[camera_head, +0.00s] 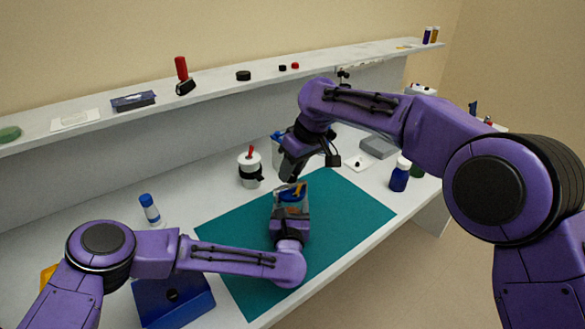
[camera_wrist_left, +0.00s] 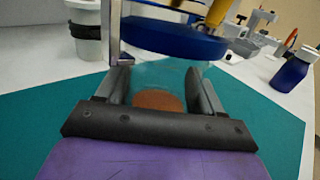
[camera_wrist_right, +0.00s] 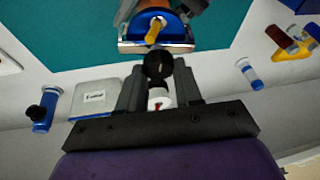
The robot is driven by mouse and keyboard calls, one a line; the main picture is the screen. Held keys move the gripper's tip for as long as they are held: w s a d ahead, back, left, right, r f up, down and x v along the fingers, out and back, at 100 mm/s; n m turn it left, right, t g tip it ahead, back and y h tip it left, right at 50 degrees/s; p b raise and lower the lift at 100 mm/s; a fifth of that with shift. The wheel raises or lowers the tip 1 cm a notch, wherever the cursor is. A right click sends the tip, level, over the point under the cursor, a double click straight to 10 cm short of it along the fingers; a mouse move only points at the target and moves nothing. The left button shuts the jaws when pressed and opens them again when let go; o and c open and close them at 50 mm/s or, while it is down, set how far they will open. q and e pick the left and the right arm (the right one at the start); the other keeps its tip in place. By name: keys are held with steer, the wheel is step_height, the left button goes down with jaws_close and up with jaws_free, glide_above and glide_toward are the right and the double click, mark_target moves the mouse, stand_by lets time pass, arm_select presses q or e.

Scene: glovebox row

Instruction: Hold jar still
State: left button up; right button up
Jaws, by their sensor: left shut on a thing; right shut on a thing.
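The jar (camera_wrist_left: 165,80) is clear, with a blue lid (camera_wrist_left: 172,38) and a reddish-brown patch low inside. It stands over the teal mat (camera_head: 340,205). My left gripper (camera_head: 291,205) is shut on the jar's sides. A yellow-orange piece (camera_wrist_right: 154,33) shows on top of the lid. My right gripper (camera_wrist_right: 160,78) is above and behind the jar, shut on a dark round-ended thing (camera_wrist_right: 158,66). A shiny metal strip (camera_wrist_right: 157,46) lies between that thing and the lid; I cannot tell whether it touches the jar. My arms partly hide the jar in the head view.
A white pot (camera_head: 249,170) with a red-topped item stands behind the mat. A blue bottle (camera_head: 400,175) stands right of it, a blue-capped tube (camera_head: 149,208) left. A blue box (camera_head: 172,300) sits at the front left. A shelf (camera_head: 215,80) runs along the back.

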arm_select(q)
steer(key=shift+f, duration=0.1)
arm_select(e)
steer(key=o, duration=1)
steer(key=shift+o, duration=0.2)
steer(key=shift+r, duration=0.1)
steer(key=v, duration=1.2)
arm_select(q)
steer(key=o, duration=1.4)
